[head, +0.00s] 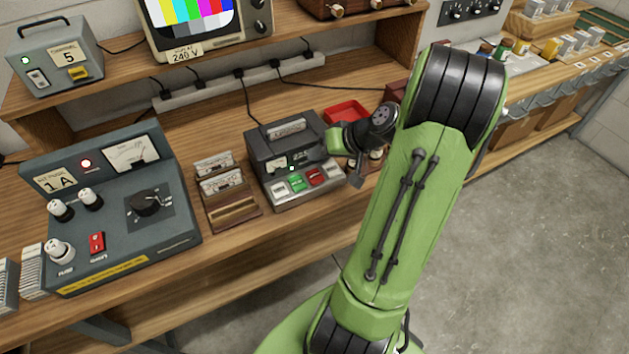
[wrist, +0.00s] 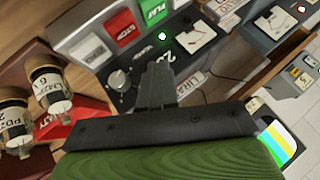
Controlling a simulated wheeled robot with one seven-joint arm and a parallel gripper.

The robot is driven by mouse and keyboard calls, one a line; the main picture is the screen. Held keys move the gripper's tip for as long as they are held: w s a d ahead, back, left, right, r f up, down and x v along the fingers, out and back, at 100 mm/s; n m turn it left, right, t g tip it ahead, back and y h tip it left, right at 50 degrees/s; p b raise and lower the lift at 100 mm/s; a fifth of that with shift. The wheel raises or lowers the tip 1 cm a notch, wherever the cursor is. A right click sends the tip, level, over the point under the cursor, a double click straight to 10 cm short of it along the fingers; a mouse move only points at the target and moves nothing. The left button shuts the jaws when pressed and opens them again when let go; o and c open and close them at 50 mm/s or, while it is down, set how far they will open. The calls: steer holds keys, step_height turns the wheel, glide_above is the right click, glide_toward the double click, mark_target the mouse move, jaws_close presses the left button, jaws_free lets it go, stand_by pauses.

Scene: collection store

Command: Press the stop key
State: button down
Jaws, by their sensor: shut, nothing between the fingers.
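The tape deck (head: 288,150) is a dark grey box with a row of keys along its front edge. Its red stop key (head: 316,177) sits between the green play key (head: 298,183) and a white key (head: 333,170). In the wrist view the stop key (wrist: 123,27) is clear, with its lettering visible. My gripper (head: 357,180) is shut and empty, just right of the key row in the head view. In the wrist view its closed fingertips (wrist: 157,68) show in front of the deck's face, apart from the stop key in the picture. Their height above the deck is unclear.
Cassettes in a wooden rack (head: 222,185) and a grey power supply (head: 110,205) stand left. A shelf with a television (head: 205,25) is behind. My arm crosses the right side.

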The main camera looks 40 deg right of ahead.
mark_target(318, 176)
step_height(318, 176, down, 4)
steer(key=b, duration=0.2)
steer(key=shift+b, duration=0.3)
stand_by(1.5)
steer(key=shift+f+b, duration=0.35)
steer(key=shift+f, duration=0.05)
steer(key=shift+f+b, duration=0.4)
steer(key=shift+f, duration=0.05)
stand_by(0.4)
steer(key=shift+r, duration=0.1)
steer(key=shift+r+p, duration=0.7)
steer(key=shift+r, duration=0.1)
step_height(318, 176, up, 5)
steer(key=p, duration=0.4)
steer(key=shift+r, duration=0.1)
